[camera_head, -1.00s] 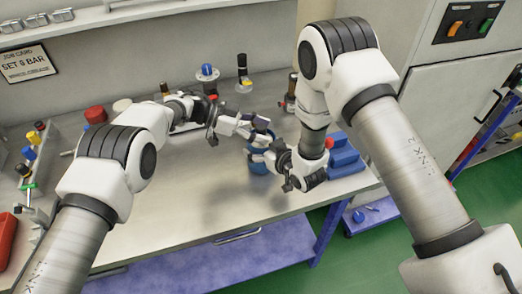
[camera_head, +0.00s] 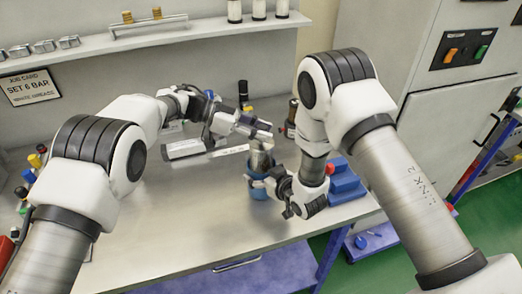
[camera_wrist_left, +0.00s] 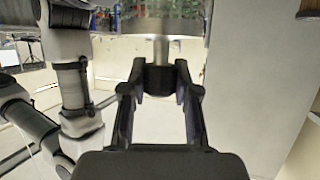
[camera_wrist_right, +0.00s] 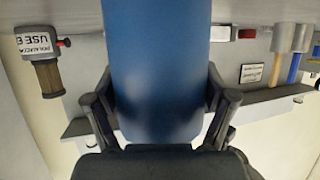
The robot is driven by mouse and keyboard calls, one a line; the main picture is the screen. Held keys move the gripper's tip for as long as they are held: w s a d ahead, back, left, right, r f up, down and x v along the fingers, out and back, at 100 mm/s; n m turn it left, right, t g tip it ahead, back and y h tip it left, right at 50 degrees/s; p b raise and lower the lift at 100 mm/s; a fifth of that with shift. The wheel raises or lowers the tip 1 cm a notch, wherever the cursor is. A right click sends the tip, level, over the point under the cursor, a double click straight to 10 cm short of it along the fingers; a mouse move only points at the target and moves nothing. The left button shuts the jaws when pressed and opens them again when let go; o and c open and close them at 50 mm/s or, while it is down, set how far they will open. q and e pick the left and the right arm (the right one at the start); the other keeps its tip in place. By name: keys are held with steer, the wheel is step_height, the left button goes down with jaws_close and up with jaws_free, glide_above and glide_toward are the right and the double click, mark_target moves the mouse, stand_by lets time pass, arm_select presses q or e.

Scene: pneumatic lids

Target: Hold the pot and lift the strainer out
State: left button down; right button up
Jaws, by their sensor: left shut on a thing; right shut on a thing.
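The blue pot (camera_head: 261,191) stands near the table's front right part; it fills the middle of the right wrist view (camera_wrist_right: 158,70). My right gripper (camera_head: 264,182) is shut on its side, one finger on each side in the right wrist view. The grey metal strainer (camera_head: 262,158) shows above the pot's rim. My left gripper (camera_head: 263,130) is above it, shut on its dark knob (camera_wrist_left: 159,78).
A blue block-like holder (camera_head: 345,182) stands close right of my right gripper. A dark bottle (camera_head: 291,118) and other fittings stand behind. The table's front middle (camera_head: 170,225) is clear.

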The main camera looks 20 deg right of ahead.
arm_select(q)
step_height(320, 180, up, 9)
steer(key=shift+r, duration=0.1)
arm_select(e)
steer(key=o, duration=1.1)
steer(key=shift+s, duration=0.1)
